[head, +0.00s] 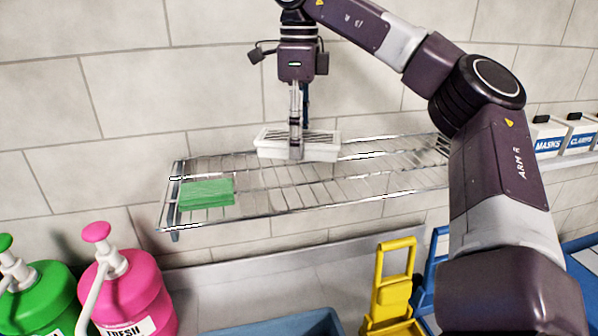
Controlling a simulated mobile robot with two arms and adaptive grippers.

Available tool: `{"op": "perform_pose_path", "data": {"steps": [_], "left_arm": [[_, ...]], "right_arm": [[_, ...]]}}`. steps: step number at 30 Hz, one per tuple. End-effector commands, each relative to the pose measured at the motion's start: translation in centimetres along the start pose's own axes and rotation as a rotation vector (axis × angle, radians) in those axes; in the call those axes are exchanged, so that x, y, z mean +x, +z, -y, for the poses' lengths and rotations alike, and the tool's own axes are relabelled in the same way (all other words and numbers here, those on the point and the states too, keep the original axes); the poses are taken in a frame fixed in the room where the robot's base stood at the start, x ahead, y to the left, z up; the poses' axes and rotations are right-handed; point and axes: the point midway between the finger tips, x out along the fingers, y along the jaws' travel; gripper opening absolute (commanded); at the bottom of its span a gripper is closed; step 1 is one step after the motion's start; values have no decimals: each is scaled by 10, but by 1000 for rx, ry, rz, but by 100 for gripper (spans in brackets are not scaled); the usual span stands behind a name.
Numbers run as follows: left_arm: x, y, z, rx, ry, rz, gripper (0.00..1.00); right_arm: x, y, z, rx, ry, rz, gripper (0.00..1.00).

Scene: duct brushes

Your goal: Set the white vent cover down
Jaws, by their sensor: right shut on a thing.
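The white vent cover (325,151) is a flat white rectangle with dark slats, seen at the back of the wire shelf (290,203). My right gripper (296,150) points down from above and is shut on the cover near its middle front edge. The cover is level and at or just above the wires; I cannot tell whether it touches them. My left gripper does not show.
A green pad (207,193) lies at the shelf's left end. The shelf's middle and front wires are bare. Below are a pink pump bottle (135,290), a green pump bottle (35,295), a blue tray (300,324) and a yellow frame (393,285). White boxes (548,137) stand at right.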

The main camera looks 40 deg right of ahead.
Motion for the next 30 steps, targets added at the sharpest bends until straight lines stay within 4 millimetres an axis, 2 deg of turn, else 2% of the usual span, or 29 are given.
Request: {"op": "perform_pose_path", "data": {"steps": [1,4,10,14,22,27,30], "left_arm": [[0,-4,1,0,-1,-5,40],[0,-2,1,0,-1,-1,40],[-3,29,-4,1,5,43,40],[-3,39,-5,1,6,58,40],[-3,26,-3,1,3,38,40],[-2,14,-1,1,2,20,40],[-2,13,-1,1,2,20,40]], "right_arm": [[11,0,0,-4,5,-3,30],[24,-1,0,0,3,0,30],[37,0,0,-2,1,0,30],[44,0,0,-1,1,-2,30],[72,0,0,-3,2,-2,30],[77,0,0,0,-1,1,30],[77,0,0,0,-1,1,30]]}}
